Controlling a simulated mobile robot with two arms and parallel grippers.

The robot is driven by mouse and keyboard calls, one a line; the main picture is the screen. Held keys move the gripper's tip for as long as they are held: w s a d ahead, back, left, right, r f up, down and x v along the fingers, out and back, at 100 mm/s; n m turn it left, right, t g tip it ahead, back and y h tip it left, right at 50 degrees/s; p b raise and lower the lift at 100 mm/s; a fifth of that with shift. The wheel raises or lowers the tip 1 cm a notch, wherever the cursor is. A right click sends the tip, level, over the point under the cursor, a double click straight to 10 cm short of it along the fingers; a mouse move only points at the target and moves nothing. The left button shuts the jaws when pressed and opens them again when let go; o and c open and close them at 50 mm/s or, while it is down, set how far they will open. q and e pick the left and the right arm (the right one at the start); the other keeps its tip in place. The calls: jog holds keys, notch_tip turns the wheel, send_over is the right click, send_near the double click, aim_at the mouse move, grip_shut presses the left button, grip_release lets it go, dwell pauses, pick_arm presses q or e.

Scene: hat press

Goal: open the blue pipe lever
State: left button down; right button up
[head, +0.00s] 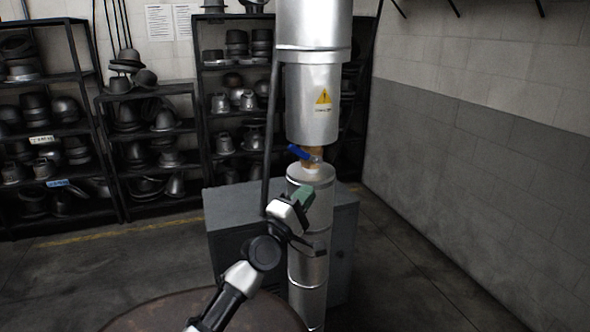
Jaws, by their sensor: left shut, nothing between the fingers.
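The blue pipe lever (300,153) is on a short copper-coloured pipe section (311,158), between the upper and lower silver pipes. It slants up to the left from its pivot. My left gripper (318,249) is below the lever, in front of the lower silver pipe (312,184). Its dark fingers point right and look shut and empty. It is apart from the lever, and I cannot tell whether it touches the pipe. My right gripper is not in view.
A wide silver cylinder (314,100) with a yellow warning sign hangs above the lever. A grey cabinet (235,215) stands behind the pipe. A round brown surface (150,318) is at the front left. Black shelves (160,90) with hat forms line the back. Floor at right is clear.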

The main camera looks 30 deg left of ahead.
aim_at(303, 153)
pick_arm(q)
jog(key=s+a+f+n+t+y, duration=0.1)
jog(key=s+a+f+n+y, duration=0.15)
jog(key=n+y, duration=0.4)
jog(key=s+a+f+n+y, duration=0.1)
jog(key=s+f+n+y, duration=0.1)
jog(key=s+n+y, duration=0.4)
jog(key=w+a+r+n+h+p, duration=0.1)
jog(key=w+r+p, duration=0.3)
jog(key=w+r, duration=0.5)
jog(key=shift+w+a+r+p, duration=0.2)
jog(key=shift+w+a+p, duration=0.1)
jog(key=shift+w, duration=0.95)
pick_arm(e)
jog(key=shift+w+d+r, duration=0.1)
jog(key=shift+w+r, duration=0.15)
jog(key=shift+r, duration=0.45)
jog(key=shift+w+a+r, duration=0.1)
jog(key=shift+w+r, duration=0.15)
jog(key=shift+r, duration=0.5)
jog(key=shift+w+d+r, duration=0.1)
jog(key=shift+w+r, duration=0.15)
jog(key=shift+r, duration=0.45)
pick_arm(q)
jog(key=shift+n, duration=0.25)
